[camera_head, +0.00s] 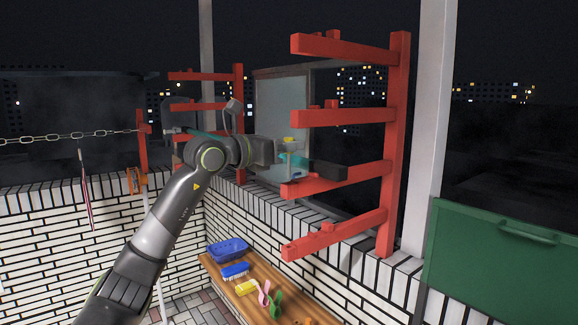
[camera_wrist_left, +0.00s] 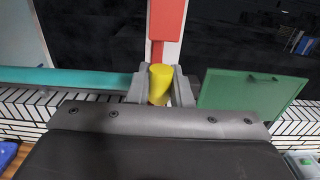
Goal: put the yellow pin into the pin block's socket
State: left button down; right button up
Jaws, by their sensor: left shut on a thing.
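My left gripper (camera_head: 288,148) is raised in front of the red rack, near its middle arms. It is shut on the yellow pin (camera_wrist_left: 160,84), which stands between the two grey fingers in the left wrist view. A red upright with a pale edge lies right behind the pin in the wrist view. I cannot make out the pin block or its socket in either view. My right gripper is not in view.
A red rack (camera_head: 398,140) with several arms stands at the right. A teal pole (camera_wrist_left: 70,78) with a dark end (camera_head: 326,169) lies close by the gripper. A green box (camera_head: 500,265) is at right.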

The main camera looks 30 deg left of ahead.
pick_arm(q)
jog(key=shift+r, duration=0.1)
jog(key=shift+s+a+b, duration=0.2)
jog(key=shift+s+b, duration=0.1)
jog(key=shift+b, duration=0.15)
jog(key=b+v, duration=0.6)
jog(key=v, duration=0.2)
jog(key=shift+r, duration=0.2)
dwell(0.4)
jog(key=shift+s, duration=0.1)
dwell(0.7)
